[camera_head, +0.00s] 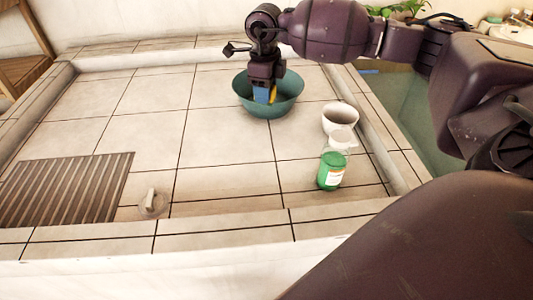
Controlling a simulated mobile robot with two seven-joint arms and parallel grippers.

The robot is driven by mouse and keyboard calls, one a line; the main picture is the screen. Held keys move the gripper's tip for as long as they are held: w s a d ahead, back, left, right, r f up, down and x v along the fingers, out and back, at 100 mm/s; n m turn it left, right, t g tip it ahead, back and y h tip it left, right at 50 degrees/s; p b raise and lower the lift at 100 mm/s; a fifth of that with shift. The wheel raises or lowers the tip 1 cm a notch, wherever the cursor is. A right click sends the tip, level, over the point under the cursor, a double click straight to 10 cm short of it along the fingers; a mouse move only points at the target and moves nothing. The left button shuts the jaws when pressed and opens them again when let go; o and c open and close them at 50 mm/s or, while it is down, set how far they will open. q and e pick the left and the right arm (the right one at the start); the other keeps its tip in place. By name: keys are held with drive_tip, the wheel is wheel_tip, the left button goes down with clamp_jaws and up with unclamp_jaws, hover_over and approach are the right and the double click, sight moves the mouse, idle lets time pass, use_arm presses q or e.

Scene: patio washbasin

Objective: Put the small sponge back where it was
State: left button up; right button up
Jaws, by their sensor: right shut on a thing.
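The small sponge (263,95) shows as a blue and yellow patch under my right gripper (264,82). My right gripper points down over the teal bowl (289,99) and is shut on the sponge. The sponge is within the bowl's outline, in front of its inner wall; I cannot tell whether it touches the bowl. The gripper hides the sponge's upper part. My left gripper is not in view.
A white cup (340,119) and a clear bottle with green contents (331,170) stand right of the bowl. A grooved drain panel (70,189) and a plug-like piece (152,203) are at the front left. The tiled basin floor between is clear.

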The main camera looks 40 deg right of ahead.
drive_tip(key=shift+f, duration=0.25)
drive_tip(key=b, duration=0.2)
hover_over(265, 155)
wheel_tip(265, 155, down, 13)
drive_tip(key=shift+f, duration=0.45)
wheel_tip(265, 155, down, 5)
drive_tip(key=shift+s+f+b, duration=0.1)
drive_tip(key=shift+b, duration=0.5)
drive_tip(key=shift+f, duration=0.3)
drive_tip(key=shift+r, duration=0.1)
